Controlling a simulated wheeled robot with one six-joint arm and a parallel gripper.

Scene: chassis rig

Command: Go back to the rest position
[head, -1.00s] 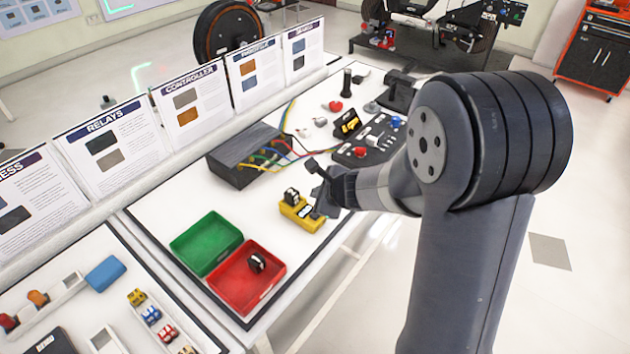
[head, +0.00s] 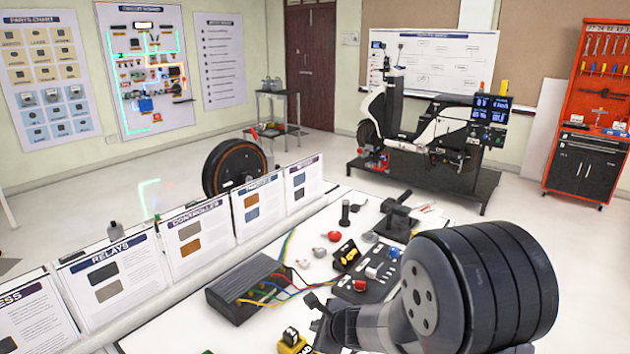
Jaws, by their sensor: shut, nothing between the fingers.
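My gripper (head: 316,306) is small and dark at the lower middle of the head view, at the end of my arm, which comes in from the right. Its jaws are shut with nothing held. It is over the white table, up and right of a yellow block (head: 292,347) with a black part in its top, cut off by the bottom edge. I cannot tell the exact gap between them.
A black box with coloured wires (head: 245,287) stands left of my gripper. A dark switch panel (head: 368,280) and small parts lie beyond it. Standing cards, including the relays card (head: 106,277), line the table's left. A scooter (head: 425,110) stands behind.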

